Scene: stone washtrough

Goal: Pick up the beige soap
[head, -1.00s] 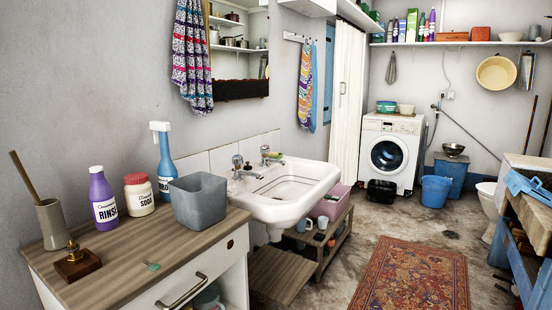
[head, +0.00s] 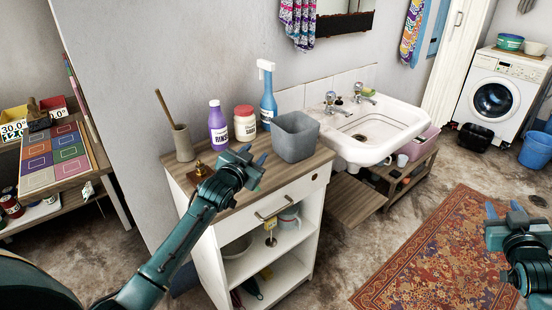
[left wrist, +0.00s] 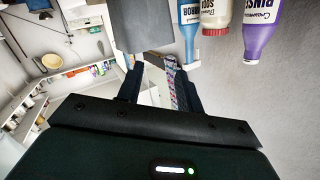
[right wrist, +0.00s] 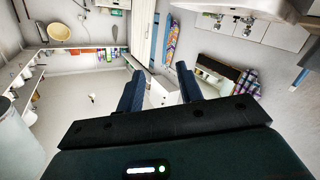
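I cannot pick out a beige soap for sure. My left gripper (head: 256,165) is over the front part of the wooden cabinet top, before the grey bin (head: 296,138). Its fingers stand apart with nothing between them in the left wrist view (left wrist: 158,75). My right gripper (head: 503,212) is over the rug, right of the sink. Its fingers are apart and empty in the right wrist view (right wrist: 158,82).
The rug (head: 440,255) and floor before the sink are open.

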